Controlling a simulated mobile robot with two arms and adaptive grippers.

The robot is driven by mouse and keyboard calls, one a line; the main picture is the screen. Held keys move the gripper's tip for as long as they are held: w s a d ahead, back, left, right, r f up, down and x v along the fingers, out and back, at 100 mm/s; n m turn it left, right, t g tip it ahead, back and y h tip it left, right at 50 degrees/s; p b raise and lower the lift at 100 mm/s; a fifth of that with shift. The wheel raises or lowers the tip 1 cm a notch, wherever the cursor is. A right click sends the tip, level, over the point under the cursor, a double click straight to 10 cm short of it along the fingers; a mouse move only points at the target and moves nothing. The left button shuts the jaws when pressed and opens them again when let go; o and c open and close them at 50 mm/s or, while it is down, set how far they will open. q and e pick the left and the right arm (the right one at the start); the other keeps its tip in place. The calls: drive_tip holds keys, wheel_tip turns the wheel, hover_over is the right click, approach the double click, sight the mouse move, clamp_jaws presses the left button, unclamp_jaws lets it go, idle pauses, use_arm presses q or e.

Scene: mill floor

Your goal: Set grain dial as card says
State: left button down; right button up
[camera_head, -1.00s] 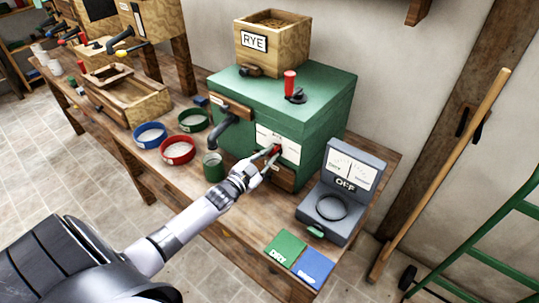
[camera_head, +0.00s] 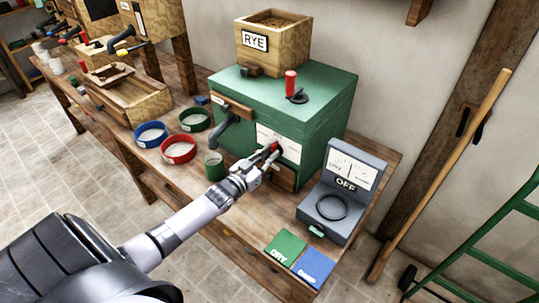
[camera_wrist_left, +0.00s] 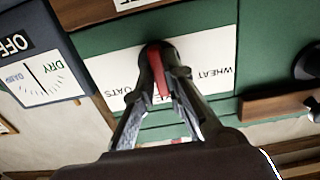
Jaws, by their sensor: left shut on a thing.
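My left gripper (camera_head: 266,156) is at the front of the green mill (camera_head: 310,100), shut on the red dial pointer (camera_head: 273,147). The wrist view, which looks upside down, shows both fingers (camera_wrist_left: 163,85) around the red pointer (camera_wrist_left: 160,75). The white dial plate (camera_wrist_left: 105,70) reads OATS on one side and WHEAT on the other. The pointer lies between them and covers most of a middle label. A card reading RYE (camera_head: 254,41) is on the wooden hopper on top of the mill. My right gripper is not in view.
A grey meter (camera_head: 345,190) marked OFF stands right of the mill. Green (camera_head: 284,249) and blue (camera_head: 311,268) cards lie at the bench's front.

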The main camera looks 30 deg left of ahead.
use_arm(q)
drive_tip(key=c, duration=1.6)
unclamp_jaws()
drive_tip(key=shift+c, duration=0.2)
drive_tip(key=s, duration=1.2)
drive_tip(key=shift+a, duration=0.45)
